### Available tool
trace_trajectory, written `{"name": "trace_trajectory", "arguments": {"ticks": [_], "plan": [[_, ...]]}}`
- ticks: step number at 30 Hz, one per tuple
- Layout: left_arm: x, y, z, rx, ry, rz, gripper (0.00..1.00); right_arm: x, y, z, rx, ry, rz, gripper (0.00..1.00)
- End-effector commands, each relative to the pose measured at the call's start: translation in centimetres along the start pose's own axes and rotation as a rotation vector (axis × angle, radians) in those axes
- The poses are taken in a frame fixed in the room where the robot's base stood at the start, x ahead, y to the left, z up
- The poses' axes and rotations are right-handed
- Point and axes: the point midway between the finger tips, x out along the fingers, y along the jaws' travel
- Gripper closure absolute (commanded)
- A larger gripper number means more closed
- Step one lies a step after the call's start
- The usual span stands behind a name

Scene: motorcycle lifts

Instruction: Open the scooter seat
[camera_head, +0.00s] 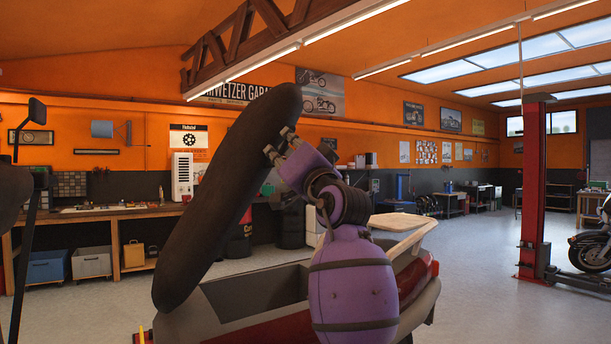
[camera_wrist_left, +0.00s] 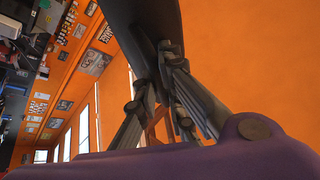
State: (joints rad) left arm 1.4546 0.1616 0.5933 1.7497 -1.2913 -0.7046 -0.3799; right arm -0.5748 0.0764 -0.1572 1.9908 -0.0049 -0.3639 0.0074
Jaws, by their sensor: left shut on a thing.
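The dark scooter seat (camera_head: 225,200) stands tipped up steeply, leaning to the right at its top. Below it is the red and grey scooter body (camera_head: 265,328), with the open grey storage space (camera_head: 258,290) under the seat in view. My left gripper (camera_head: 279,145), on its purple arm, is shut on the right-hand edge of the raised seat, in its upper half. In the left wrist view the gripper's fingers (camera_wrist_left: 168,62) close on the dark seat (camera_wrist_left: 145,18). My right gripper is not in view.
A pale rear rack (camera_head: 400,226) on the scooter lies just behind my arm. A mirror (camera_head: 36,111) rises at the left. A workbench (camera_head: 90,213) runs along the back wall.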

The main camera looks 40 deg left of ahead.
Motion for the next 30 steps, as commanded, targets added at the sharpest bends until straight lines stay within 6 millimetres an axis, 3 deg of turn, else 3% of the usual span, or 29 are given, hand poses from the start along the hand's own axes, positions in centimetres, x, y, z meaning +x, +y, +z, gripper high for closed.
{"name": "trace_trajectory", "arguments": {"ticks": [1, 3, 12, 29, 30], "plan": [[0.5, -1.9, -0.1, -0.032, -0.006, -0.018, 1.0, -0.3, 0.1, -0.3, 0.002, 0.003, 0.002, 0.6], [0.8, -3.7, 0.2, -0.07, -0.016, -0.033, 1.0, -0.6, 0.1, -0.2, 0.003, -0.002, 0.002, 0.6], [1.4, -8.4, 1.6, -0.174, -0.044, -0.075, 1.0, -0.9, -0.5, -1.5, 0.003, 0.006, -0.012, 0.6], [1.5, -9.2, 2.1, -0.197, -0.051, -0.083, 1.0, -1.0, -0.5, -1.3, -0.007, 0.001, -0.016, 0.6], [1.5, -9.2, 2.1, -0.197, -0.051, -0.083, 0.89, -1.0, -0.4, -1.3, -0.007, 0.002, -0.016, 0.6]]}}
